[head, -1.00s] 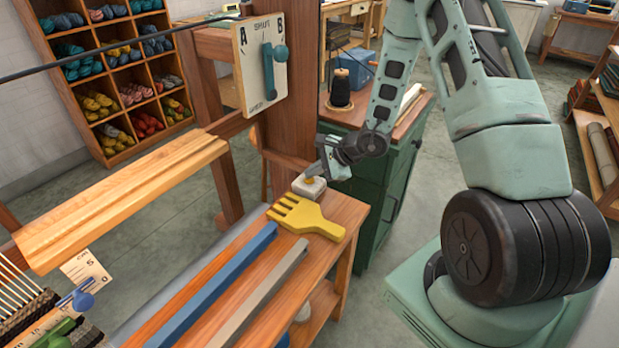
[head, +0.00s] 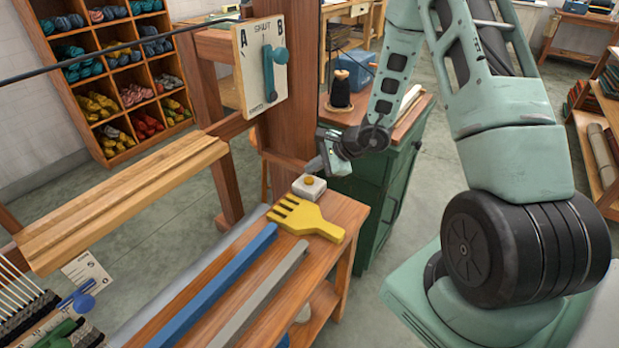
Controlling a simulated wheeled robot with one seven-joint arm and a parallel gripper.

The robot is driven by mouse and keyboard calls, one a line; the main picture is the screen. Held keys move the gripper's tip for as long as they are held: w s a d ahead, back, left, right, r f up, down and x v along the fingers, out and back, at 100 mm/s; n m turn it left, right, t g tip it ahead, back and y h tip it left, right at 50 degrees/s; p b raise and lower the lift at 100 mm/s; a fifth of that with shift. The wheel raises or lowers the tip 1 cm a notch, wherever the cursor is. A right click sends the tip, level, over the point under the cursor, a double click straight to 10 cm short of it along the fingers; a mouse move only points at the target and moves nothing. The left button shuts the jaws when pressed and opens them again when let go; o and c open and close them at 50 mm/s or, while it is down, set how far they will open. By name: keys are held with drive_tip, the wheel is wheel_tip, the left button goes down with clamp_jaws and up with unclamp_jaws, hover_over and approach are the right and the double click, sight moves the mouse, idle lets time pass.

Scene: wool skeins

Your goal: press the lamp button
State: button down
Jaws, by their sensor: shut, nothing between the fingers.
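The lamp button is a small yellow knob (head: 309,181) on a pale square box (head: 308,188). The box sits at the far end of the wooden bench (head: 347,214). My gripper (head: 325,165) is shut and empty, pointing down from the upper right. Its tips are just above and to the right of the knob, and a small gap seems to show between them. The knob's top is in plain view.
A yellow comb (head: 308,218) lies right in front of the box. A blue bar (head: 215,288) and a grey bar (head: 262,292) lie along the bench. A wooden post (head: 287,120) stands behind the box. A green cabinet (head: 385,180) with a black cone (head: 340,90) stands behind my gripper.

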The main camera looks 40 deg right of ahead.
sight(311, 181)
drive_tip(key=shift+r+p, duration=0.9)
drive_tip(key=shift+r, duration=1.55)
drive_tip(key=s+a+r+n+g+y+p, duration=0.15)
drive_tip(key=s+a+r+n+g, duration=0.3)
drive_tip(key=a, duration=0.65)
drive_tip(key=s+a+r+n+g+y+p, duration=0.15)
drive_tip(key=s+a+r+n, duration=0.25)
drive_tip(key=a+r+n, duration=0.45)
drive_tip(key=s+a+r+n+h, duration=0.2)
drive_tip(key=s+n, duration=0.3)
drive_tip(key=s, duration=0.2)
drive_tip(key=s+a+r+n+g+h+p, duration=0.1)
drive_tip(key=s+a+r+n+h, duration=0.1)
drive_tip(key=s+n, duration=0.3)
drive_tip(key=s+a+r+n+h+p, duration=0.1)
drive_tip(key=s+a+r+n+h, duration=0.1)
drive_tip(key=s+n, duration=0.3)
drive_tip(key=s+a+h, duration=0.1)
drive_tip(key=s, duration=0.3)
drive_tip(key=shift+s+a+r+g, duration=0.15)
drive_tip(key=shift+a+r+g, duration=0.1)
drive_tip(key=shift+g, duration=0.15)
